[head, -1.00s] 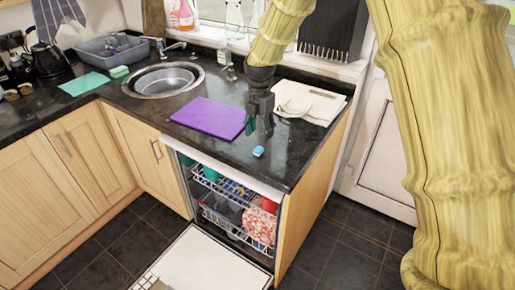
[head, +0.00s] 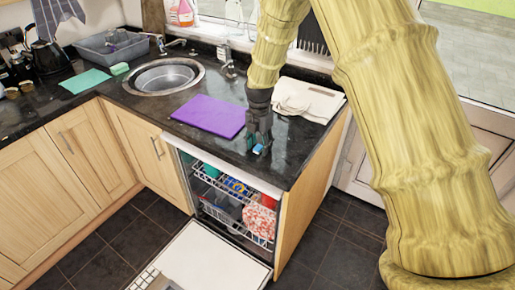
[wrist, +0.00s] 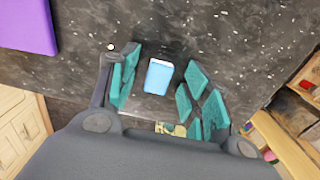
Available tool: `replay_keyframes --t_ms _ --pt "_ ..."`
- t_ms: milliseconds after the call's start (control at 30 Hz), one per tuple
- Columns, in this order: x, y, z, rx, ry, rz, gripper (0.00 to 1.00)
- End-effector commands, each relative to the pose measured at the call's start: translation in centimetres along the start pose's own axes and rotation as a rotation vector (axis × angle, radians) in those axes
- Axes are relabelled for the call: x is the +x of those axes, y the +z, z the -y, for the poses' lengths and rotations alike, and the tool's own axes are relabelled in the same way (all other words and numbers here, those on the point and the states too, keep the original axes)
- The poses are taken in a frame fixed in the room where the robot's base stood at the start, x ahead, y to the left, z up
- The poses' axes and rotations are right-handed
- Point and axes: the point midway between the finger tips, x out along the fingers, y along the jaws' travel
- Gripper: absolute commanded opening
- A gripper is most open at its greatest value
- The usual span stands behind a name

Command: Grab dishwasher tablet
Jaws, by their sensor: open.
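The dishwasher tablet (wrist: 158,77) is a small blue block with a white end. It lies on the dark speckled counter near the front edge, and it also shows in the head view (head: 258,149). My gripper (wrist: 156,88) is open, with its teal-padded fingers on either side of the tablet in the wrist view. In the head view my gripper (head: 259,143) is low over the counter at the tablet. The pads look apart from the tablet. I cannot tell the exact height of the fingertips above the counter.
A purple mat (head: 209,115) lies left of my gripper, and a folded cream cloth (head: 307,100) lies behind it. The sink (head: 164,77) is further left. Below the counter, the dishwasher door (head: 205,262) is open with a loaded rack (head: 232,205).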

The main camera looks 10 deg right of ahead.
Motion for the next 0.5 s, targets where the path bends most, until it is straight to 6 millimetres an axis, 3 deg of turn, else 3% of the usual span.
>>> replay_keyframes --t_ms 133,333,500 --pt "0.02 0.0 -0.01 0.0 0.0 0.0 0.46" --pt "0.0 0.0 -0.01 0.0 0.0 0.0 0.1" --pt "-0.01 0.0 0.0 0.0 0.0 0.0 0.1"
